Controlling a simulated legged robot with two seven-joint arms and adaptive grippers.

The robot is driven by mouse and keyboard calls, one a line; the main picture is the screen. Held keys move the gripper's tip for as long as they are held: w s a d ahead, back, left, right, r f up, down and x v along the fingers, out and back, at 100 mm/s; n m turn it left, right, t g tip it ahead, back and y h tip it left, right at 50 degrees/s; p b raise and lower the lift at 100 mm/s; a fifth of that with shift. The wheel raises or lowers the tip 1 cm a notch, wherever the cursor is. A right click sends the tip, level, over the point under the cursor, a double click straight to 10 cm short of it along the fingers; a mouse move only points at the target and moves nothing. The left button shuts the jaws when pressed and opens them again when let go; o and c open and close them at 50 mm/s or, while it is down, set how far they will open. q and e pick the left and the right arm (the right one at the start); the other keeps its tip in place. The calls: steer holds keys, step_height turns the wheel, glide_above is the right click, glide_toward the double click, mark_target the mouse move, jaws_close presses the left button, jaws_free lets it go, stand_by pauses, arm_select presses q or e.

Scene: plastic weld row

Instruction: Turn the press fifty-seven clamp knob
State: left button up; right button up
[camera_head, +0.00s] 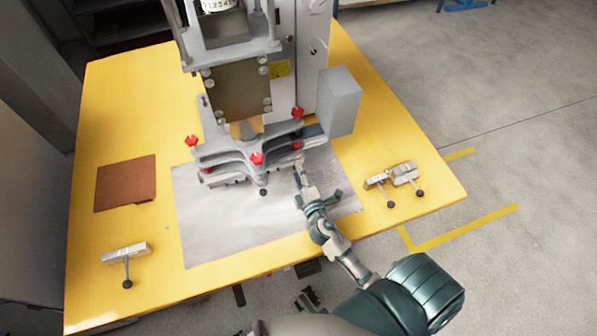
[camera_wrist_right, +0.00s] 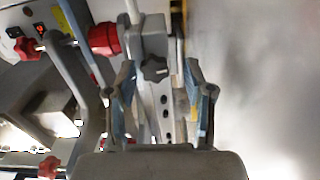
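The press (camera_head: 240,85) stands on the yellow table, with a grey clamp fixture (camera_head: 235,150) at its base. Red star knobs show on the fixture at the left (camera_head: 192,141), front (camera_head: 257,158) and right (camera_head: 297,112). My right gripper (camera_head: 299,170) is at the fixture's right front. In the right wrist view, its fingers (camera_wrist_right: 160,75) are open, one on each side of a grey bar carrying a dark star knob (camera_wrist_right: 154,68). The knob lies between the fingertips; contact cannot be told. A red knob (camera_wrist_right: 103,38) is just left of the fingers. My left gripper is not seen.
A grey plate (camera_head: 220,230) lies under the fixture. A grey box (camera_head: 339,100) stands to the press's right. Loose metal clamps lie on the table at right (camera_head: 404,175) and left (camera_head: 126,252). A brown sheet (camera_head: 125,183) lies at left.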

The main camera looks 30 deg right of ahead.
steer(key=shift+r, duration=0.15)
steer(key=v, duration=0.9)
steer(key=shift+s+f, duration=0.25)
steer(key=shift+s+r, duration=0.2)
steer(key=shift+s, duration=0.05)
steer(key=shift+v, duration=1)
steer(key=shift+a+f, duration=0.1)
steer(key=shift+f, duration=0.1)
